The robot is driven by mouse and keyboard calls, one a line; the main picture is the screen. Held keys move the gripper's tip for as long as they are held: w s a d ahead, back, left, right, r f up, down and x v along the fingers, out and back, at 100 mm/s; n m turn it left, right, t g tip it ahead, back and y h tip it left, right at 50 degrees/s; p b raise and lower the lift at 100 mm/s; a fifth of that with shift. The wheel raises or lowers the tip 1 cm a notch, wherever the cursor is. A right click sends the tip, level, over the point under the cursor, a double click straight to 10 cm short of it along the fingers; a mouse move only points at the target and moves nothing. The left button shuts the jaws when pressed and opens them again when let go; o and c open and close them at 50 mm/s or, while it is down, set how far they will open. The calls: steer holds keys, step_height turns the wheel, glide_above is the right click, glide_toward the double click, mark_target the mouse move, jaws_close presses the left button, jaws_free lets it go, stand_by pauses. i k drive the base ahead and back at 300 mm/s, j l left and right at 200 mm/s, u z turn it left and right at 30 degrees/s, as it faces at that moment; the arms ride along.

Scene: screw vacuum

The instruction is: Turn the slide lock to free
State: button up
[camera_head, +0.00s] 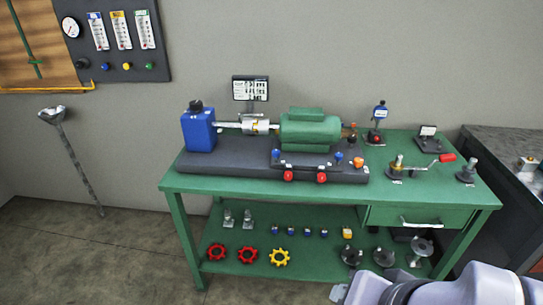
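I cannot make out with certainty which part is the slide lock. The pump set on the dark base (275,169) has a green motor-like body (309,131), a silver coupling (256,126) and a blue tank (199,131). Small fittings sit along its front: a blue knob (276,155), two red knobs (288,176) and an orange knob (358,162). Their settings are too small to read. My pale grey arm (450,292) shows at the bottom right, in front of the bench and well apart from the pump. No gripper fingers can be made out.
A dark counter (500,150) stands at right.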

mark_target(358, 162)
steer(key=i+l+u, duration=0.55)
steer(key=i+l, duration=0.25)
steer(key=i, duration=0.05)
